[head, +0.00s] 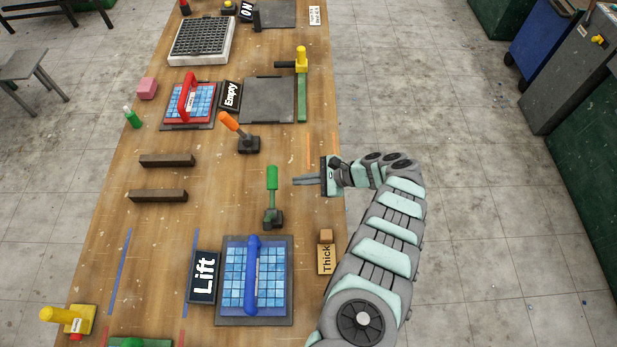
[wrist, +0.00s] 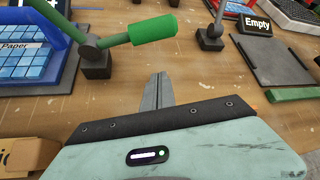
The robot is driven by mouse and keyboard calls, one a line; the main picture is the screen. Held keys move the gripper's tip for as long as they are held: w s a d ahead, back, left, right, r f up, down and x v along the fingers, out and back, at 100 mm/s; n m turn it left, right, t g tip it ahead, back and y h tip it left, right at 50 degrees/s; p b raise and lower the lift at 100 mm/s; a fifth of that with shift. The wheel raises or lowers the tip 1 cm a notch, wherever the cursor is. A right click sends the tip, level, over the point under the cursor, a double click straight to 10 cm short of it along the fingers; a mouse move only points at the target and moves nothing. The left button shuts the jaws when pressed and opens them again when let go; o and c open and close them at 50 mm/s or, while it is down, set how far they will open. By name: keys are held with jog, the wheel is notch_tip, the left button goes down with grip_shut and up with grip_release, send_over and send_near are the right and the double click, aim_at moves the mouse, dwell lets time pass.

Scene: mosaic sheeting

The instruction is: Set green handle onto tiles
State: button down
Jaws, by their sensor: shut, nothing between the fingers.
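A green lever handle (head: 272,178) rises from a black base near the table's middle; it also shows in the wrist view (wrist: 150,32), leaning right. A separate green piece (head: 140,342) is cut off at the bottom edge, mostly out of view. Blue tiles (head: 232,275) lie on a grey board under a blue handle (head: 252,270), beside the "Lift" sign. More blue tiles (head: 203,100) lie under a red handle (head: 187,92) farther back. My gripper (head: 295,181) is shut and empty, right of the green lever, apart from it; its fingers also show in the wrist view (wrist: 158,88).
An orange lever (head: 228,121) stands behind the green one. A bare grey plate (head: 268,101) lies by the "Empty" sign (head: 230,95). Two dark bars (head: 160,196) lie left. A "Thick" card (head: 326,260) and small block stand front right. Bare table surrounds the green lever.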

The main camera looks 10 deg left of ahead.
aim_at(291, 189)
jog(key=b+x, duration=0.1)
jog(key=x, duration=0.3)
jog(key=shift+f, duration=0.3)
jog(key=shift+s+a+r+p, duration=0.25)
jog(key=shift+a+r+p, duration=0.4)
jog(key=shift+r+p, duration=0.45)
jog(key=shift+d+r+p, duration=0.1)
jog(key=shift+r+p, duration=0.15)
jog(key=shift+p, duration=0.45)
jog(key=shift+s+a+r+p, duration=0.2)
jog(key=shift+s+r+p, duration=0.3)
jog(key=shift+p, duration=0.7)
